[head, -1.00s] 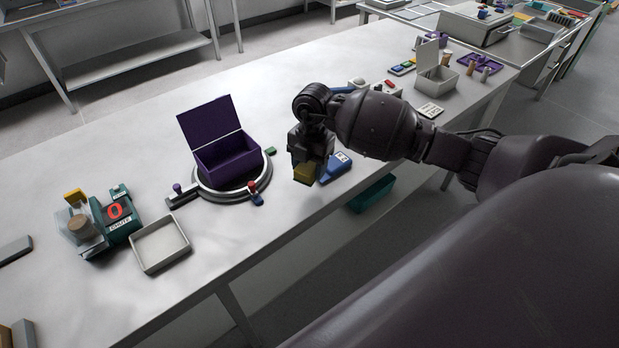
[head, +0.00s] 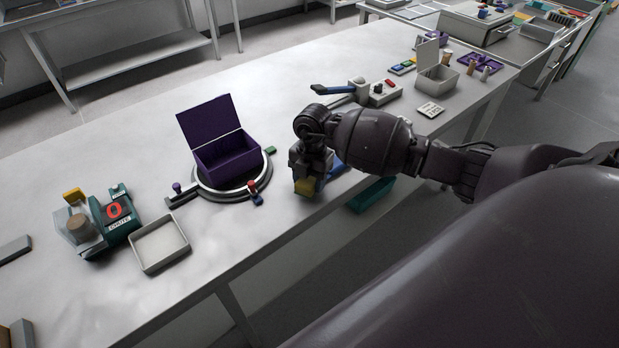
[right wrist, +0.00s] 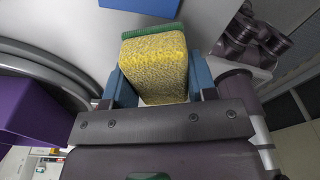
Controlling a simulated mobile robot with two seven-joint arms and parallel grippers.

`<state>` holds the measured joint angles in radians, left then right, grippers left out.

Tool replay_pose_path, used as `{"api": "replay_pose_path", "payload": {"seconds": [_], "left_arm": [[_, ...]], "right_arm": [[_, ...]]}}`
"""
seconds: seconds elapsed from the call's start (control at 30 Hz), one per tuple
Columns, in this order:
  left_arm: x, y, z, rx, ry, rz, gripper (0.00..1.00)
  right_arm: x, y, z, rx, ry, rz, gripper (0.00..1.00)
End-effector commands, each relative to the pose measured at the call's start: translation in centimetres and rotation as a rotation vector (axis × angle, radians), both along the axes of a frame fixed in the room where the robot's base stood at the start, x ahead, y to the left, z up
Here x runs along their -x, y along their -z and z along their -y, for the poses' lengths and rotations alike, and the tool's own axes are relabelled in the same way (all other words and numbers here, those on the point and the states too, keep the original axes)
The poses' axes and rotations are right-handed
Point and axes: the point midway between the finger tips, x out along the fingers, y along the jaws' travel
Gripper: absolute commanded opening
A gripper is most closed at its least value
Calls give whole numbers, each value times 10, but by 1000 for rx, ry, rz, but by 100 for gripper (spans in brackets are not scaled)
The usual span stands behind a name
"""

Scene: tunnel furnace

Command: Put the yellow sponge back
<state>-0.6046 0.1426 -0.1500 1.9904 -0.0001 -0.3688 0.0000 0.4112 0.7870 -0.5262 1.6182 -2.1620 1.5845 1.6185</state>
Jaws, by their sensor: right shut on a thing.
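The yellow sponge (head: 304,188) is in my right gripper (head: 306,178), low over the front part of the table in the head view. In the right wrist view, the sponge (right wrist: 155,68) with its green layer (right wrist: 160,34) sits between the two blue-grey fingers of my right gripper (right wrist: 158,85), which are shut on it. Whether the sponge touches the table is unclear. A blue object (head: 337,166) lies just right of the gripper, partly hidden by it; a blue surface also shows at the top of the right wrist view (right wrist: 140,6). My left gripper is out of view.
A purple open-lidded box (head: 228,157) stands on a round turntable (head: 207,194) to the left. A grey tray (head: 160,245) and a green machine (head: 118,222) are further left. A teal bin (head: 371,195) sits below the table's front edge.

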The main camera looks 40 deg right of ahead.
Motion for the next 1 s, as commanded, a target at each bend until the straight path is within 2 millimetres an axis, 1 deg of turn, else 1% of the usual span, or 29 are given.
{"api": "replay_pose_path", "payload": {"seconds": [0.2,0.3,0.33,0.47,0.5,0.8,0.87,0.93,1.0], "left_arm": [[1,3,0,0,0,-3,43],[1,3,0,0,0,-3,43],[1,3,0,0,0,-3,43],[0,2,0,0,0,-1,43],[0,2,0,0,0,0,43],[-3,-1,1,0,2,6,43],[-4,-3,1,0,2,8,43],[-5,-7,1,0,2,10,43],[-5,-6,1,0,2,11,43]], "right_arm": [[0,6,0,0,0,0,30],[0,5,0,0,0,1,30],[0,5,0,0,0,1,55],[0,5,0,0,0,1,75],[0,5,0,0,0,1,78],[0,3,0,0,0,1,78],[0,-2,0,0,0,1,78],[0,-10,0,-1,-1,3,78],[-2,-19,1,0,-1,4,78]]}}
